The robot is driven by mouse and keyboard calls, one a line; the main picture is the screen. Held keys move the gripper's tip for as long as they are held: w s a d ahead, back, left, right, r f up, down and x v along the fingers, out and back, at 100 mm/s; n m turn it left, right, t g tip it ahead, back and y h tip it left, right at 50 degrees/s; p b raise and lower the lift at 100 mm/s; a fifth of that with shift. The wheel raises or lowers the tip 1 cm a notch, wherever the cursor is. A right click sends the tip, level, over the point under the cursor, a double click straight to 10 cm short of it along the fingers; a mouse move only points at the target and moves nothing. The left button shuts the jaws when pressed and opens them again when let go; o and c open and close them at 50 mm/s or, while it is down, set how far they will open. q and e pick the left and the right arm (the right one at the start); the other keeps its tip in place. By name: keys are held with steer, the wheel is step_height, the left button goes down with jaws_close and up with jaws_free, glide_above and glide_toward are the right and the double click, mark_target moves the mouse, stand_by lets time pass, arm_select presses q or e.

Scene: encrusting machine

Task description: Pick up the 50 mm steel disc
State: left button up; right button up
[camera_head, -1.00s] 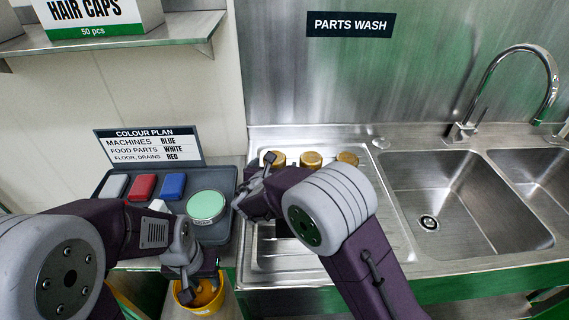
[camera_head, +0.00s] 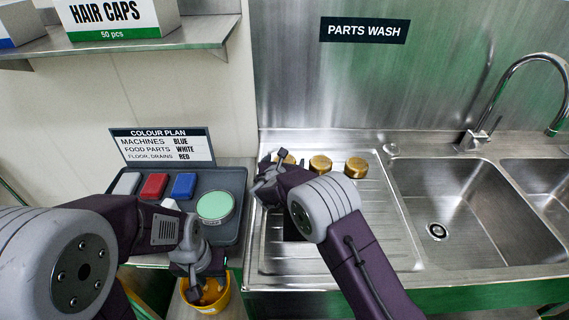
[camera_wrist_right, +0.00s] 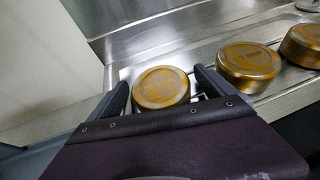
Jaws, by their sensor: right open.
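Three round, gold-brown discs stand in a row at the back of the ribbed steel drainboard. The left disc (camera_head: 289,159) is partly hidden by my right gripper (camera_head: 272,164); the middle disc (camera_head: 320,164) and right disc (camera_head: 356,167) are clear. In the right wrist view the left disc (camera_wrist_right: 161,88) lies between the two spread fingers of my right gripper (camera_wrist_right: 162,88), which is open. I cannot tell whether the fingers touch it. The markings on the disc tops are too blurred to read. My left gripper (camera_head: 196,278) hangs over a yellow bucket; its jaws are unclear.
A dark tray (camera_head: 234,182) left of the drainboard (camera_head: 388,235) holds a grey, a red and a blue block and a round green-topped tub (camera_head: 215,206). The yellow bucket (camera_head: 220,297) stands below. A sink basin (camera_head: 475,220) with a tap lies to the right. A steel wall rises behind.

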steer(key=shift+s+r, duration=0.1)
steer(key=shift+s, duration=0.05)
steer(key=shift+c, duration=0.9)
steer(key=c, duration=1.7)
